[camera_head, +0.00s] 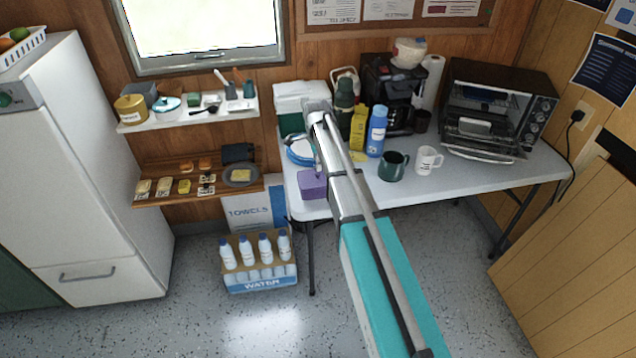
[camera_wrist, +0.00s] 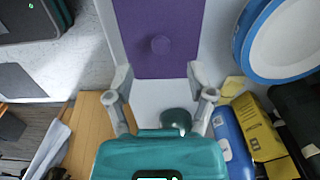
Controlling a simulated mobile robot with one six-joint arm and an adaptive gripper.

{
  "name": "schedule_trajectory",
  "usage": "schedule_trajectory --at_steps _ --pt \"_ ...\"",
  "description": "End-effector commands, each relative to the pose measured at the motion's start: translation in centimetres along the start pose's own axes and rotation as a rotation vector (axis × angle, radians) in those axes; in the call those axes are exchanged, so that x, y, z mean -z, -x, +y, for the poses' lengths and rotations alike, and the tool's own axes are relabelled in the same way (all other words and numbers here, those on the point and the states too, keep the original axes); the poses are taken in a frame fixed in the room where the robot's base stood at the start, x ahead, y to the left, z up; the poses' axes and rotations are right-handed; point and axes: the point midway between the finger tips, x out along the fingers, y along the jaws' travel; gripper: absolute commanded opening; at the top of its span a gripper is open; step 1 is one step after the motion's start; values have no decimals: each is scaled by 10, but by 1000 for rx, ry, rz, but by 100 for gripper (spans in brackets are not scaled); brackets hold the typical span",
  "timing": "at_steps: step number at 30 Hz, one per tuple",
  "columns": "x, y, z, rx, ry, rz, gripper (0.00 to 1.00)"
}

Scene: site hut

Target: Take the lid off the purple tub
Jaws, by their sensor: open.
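The purple tub (camera_head: 312,185) stands on the white table near its left front corner. In the wrist view its flat purple lid (camera_wrist: 180,20) lies on top, with a small round purple knob (camera_wrist: 160,44) standing up from it. My gripper (camera_wrist: 159,85) is open and empty, its two fingers spread apart at the lid's near edge. The knob lies beyond the fingertips in the picture, not between them. In the head view my arm reaches over the table and hides part of the area around the tub.
A blue-rimmed plate (camera_wrist: 285,40) is right beside the tub. A blue bottle (camera_head: 377,130), a yellow pack (camera_head: 358,127), a dark green mug (camera_head: 393,166) and a white mug (camera_head: 427,160) stand to the right. The table's front middle (camera_head: 440,185) is clear.

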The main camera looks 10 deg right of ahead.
Motion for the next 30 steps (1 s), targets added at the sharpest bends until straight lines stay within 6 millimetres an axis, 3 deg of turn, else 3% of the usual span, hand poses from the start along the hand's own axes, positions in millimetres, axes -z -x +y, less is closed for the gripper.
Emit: schedule_trajectory --at_steps 16,30 --pt "0 -5 0 0 1 0 70" --pt "2 -38 -1 0 1 0 70"
